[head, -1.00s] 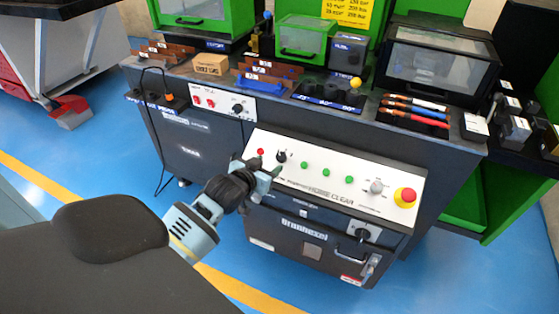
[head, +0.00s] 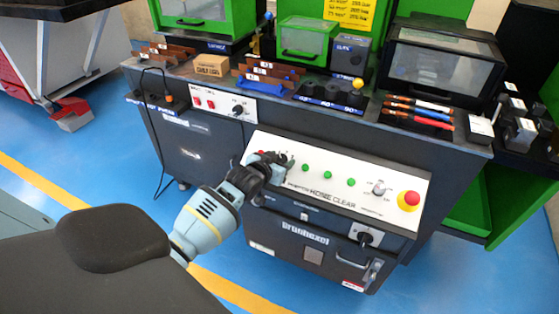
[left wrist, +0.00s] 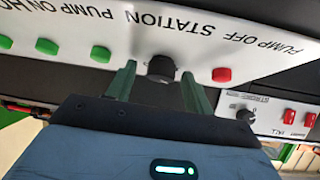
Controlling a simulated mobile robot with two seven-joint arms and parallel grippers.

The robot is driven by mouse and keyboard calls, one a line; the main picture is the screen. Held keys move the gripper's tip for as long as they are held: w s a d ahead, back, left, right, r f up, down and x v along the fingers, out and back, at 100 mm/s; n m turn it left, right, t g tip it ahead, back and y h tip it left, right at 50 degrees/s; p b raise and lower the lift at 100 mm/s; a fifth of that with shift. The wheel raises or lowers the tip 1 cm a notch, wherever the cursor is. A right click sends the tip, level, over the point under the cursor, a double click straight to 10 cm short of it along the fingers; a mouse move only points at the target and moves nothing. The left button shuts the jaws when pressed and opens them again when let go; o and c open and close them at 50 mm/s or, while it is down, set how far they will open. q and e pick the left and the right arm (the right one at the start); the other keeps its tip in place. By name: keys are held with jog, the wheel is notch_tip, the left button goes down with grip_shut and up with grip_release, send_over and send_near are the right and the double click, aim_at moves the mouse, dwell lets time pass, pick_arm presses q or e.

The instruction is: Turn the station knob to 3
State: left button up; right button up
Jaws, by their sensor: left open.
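The station knob (left wrist: 161,67) is a round black knob on the white control panel, under the printed word STATION in the left wrist view. My left gripper (left wrist: 158,77) is open, with one green finger on each side of the knob. I cannot tell whether the fingers touch it. In the head view my left gripper (head: 279,162) is at the left part of the white panel (head: 330,198) and hides the knob there. The knob's pointer and number marks are not readable. My right gripper is not in view.
On the panel, a red button (left wrist: 221,74) and a green button (left wrist: 101,54) flank the knob. Farther right are a grey selector (head: 379,188) and a red emergency stop (head: 409,200). A second small panel (head: 222,103) sits to the left on the bench front.

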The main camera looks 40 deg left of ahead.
pick_arm(q)
jog(key=c, duration=1)
